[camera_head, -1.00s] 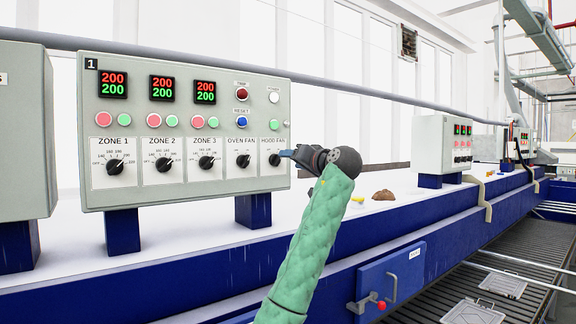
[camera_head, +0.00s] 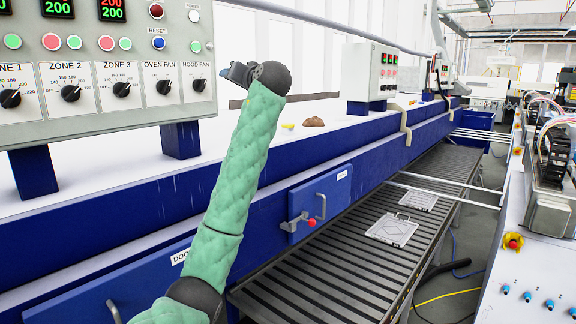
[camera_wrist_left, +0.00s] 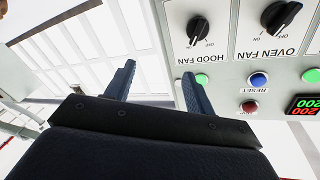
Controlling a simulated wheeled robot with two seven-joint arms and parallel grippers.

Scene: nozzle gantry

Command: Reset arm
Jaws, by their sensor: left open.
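My left arm, in a green quilted sleeve, rises from the bottom of the head view. Its gripper (camera_head: 236,71) is beside the right edge of the grey control panel (camera_head: 95,110). In the left wrist view the two fingers of the left gripper (camera_wrist_left: 157,85) are apart with nothing between them. The hood fan knob (camera_wrist_left: 206,27) and oven fan knob (camera_wrist_left: 281,16) show upside down beyond the right finger. In the head view the hood fan knob (camera_head: 199,84) is clear of the gripper. My right gripper is not in view.
A blue oven body (camera_head: 300,160) runs along below the panel, with a small door and red-tipped handle (camera_head: 304,221). A slatted conveyor (camera_head: 320,266) bears metal frames (camera_head: 391,229). A machine with a red emergency button (camera_head: 513,241) stands at right.

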